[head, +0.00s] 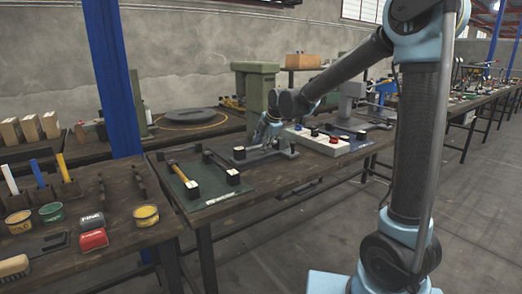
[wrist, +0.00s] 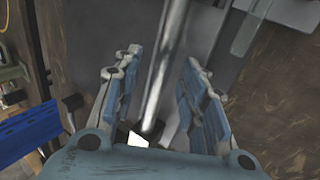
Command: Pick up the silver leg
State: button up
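In the wrist view a silver leg (wrist: 166,62), a shiny round bar, runs lengthwise between the two fingers of my gripper (wrist: 161,70). Its near end meets a black block (wrist: 151,128) with a white face. The fingers are spread, with a visible gap on each side of the bar, so my gripper is open and not closed on it. In the head view my gripper (head: 268,130) points down over the bench in front of the green press. The leg is too small and covered there to make out clearly.
The green press (head: 257,86) stands right behind my gripper. A red-buttoned control box (head: 318,140) sits to its right. A dark mat (head: 207,190) with a hammer (head: 181,174) and black blocks lies to its left. A blue post (head: 115,80) rises further left.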

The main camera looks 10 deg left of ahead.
jog(key=shift+w+a+f, duration=0.1)
jog(key=shift+f, duration=0.15)
jog(key=shift+c, duration=0.4)
grip_shut()
